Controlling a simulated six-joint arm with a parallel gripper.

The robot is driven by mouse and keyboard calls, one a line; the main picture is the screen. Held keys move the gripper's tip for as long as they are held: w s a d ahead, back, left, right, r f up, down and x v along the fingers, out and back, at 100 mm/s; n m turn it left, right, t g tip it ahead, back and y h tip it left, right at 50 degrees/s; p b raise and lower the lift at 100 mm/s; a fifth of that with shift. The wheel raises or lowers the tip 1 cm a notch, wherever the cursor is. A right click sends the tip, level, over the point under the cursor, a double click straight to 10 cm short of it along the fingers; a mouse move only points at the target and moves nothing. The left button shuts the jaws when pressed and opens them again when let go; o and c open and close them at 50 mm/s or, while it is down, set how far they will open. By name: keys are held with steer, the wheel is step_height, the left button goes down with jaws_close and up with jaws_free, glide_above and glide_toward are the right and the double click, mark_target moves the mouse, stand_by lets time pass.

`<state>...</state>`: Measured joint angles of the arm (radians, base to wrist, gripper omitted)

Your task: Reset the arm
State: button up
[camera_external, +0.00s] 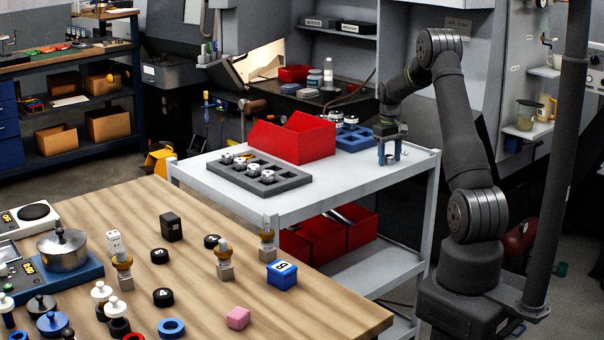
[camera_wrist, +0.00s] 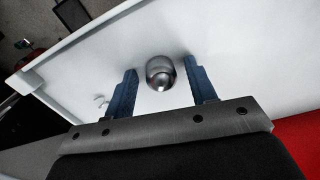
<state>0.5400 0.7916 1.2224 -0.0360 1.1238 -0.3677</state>
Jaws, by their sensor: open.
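My gripper (camera_external: 388,161) hangs on my arm over the right part of the white cart top (camera_external: 345,185), pointing down. In the wrist view its two blue fingers (camera_wrist: 161,67) are spread apart. A round shiny metal piece (camera_wrist: 160,75) shows in the gap between them, with clear space on both sides. The white cart top also fills much of the wrist view (camera_wrist: 95,60). I cannot tell what the metal piece is or how far below the fingertips it lies.
A red bin (camera_external: 310,140), a dark grey tray (camera_external: 235,180) with metal parts and a blue tray (camera_external: 355,140) stand on the cart near my gripper. A wooden table (camera_external: 200,300) at the front left holds weights and blocks. A dark post (camera_external: 568,150) stands right of my arm.

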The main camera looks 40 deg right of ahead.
step_height(320, 180, up, 13)
step_height(320, 180, down, 13)
steer(key=shift+r, duration=0.1)
step_height(320, 180, up, 5)
steer(key=shift+d+f, duration=0.15)
steer(key=s+d+r, duration=0.6)
steer(key=s+r, duration=0.1)
steer(key=s, duration=0.4)
steer(key=w+a+f+n, duration=0.1)
steer(key=w+a+n, duration=0.35)
steer(key=a, duration=0.85)
steer(key=w+a+n, duration=0.2)
steer(key=w+a, duration=0.5)
steer(key=a, duration=0.5)
steer(key=s+a+n, duration=0.1)
steer(key=a+n, duration=0.4)
steer(key=a, duration=2.2)
steer(key=shift+s+f+n+t, duration=0.3)
steer(key=shift+s+f+n, duration=0.05)
steer(key=shift+f, duration=0.05)
